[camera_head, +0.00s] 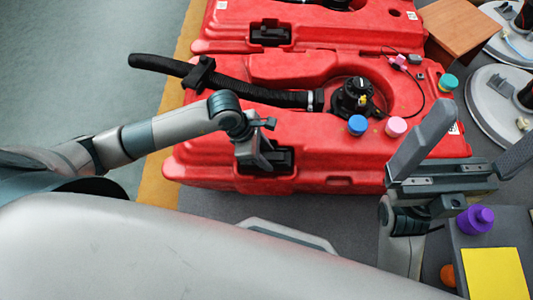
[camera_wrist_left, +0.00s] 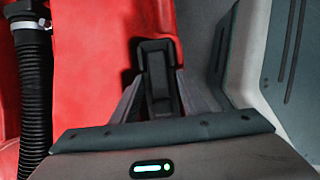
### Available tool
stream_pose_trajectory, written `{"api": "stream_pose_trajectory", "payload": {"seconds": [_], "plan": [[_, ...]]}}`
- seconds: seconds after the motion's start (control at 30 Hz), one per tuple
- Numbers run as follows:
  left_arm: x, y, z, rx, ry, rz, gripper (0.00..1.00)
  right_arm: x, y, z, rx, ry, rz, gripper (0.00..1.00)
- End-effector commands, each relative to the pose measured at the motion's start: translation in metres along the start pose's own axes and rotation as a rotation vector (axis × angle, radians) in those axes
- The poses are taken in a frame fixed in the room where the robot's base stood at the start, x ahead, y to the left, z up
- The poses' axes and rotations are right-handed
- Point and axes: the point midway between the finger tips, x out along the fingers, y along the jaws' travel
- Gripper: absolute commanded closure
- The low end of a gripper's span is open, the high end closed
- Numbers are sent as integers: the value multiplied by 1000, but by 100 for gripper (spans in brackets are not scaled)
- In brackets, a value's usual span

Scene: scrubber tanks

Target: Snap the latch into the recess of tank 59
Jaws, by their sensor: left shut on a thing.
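The nearer red tank (camera_head: 330,150) lies across the middle of the head view; I cannot read a number 59 on it. A black latch (camera_head: 283,160) sits at a dark recess in its front side. My left gripper (camera_head: 262,158) reaches down over that side. In the left wrist view, its fingers (camera_wrist_left: 158,92) are shut on the black latch (camera_wrist_left: 155,58), one on each side. The fingers partly hide the latch and recess, so I cannot tell whether it is seated. My right gripper (camera_head: 468,150) is open and empty, its fingers spread wide, right of the tank.
A second red tank (camera_head: 310,25) with its own black latch (camera_head: 270,35) lies behind. A black hose (camera_head: 240,88) runs along the nearer tank to a black cap (camera_head: 355,97). Blue (camera_head: 357,125) and pink (camera_head: 396,126) caps sit on top. A purple item (camera_head: 475,219) stands at right.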

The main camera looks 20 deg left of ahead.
Motion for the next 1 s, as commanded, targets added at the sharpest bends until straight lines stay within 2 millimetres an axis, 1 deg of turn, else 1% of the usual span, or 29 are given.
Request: {"api": "stream_pose_trajectory", "payload": {"seconds": [0.3,1.0], "plan": [[6,0,-2,0,-1,1,87,-4,0,0,0,0,1,0],[9,0,-4,0,0,0,87,-6,0,0,0,1,4,0]]}}
